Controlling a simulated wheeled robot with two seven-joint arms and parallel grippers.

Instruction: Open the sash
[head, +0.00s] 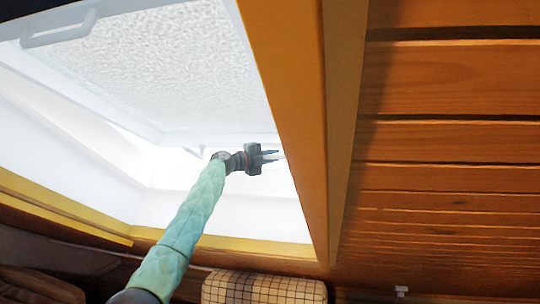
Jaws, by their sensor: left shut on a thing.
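The sash (160,60) fills the upper left of the head view, a white frame around pale, textured glass. A white bar handle (60,29) is on its upper left edge. The sash stands tilted within the bright window opening, with white reveal showing below it. My left gripper (270,156) is at the lower right of the opening, its fingers pointing right. It is shut on a small pale part that blends into the bright background; this looks like part of the sash, but the exact piece is hard to tell. My right gripper is not in view.
A wooden window frame (292,110) runs down the right side of the opening. A slatted wooden ceiling (450,120) lies beyond it. A yellowish sill (240,245) runs below, with a checked cushion (262,289) at the bottom. A small white fitting (197,150) shows left of my gripper.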

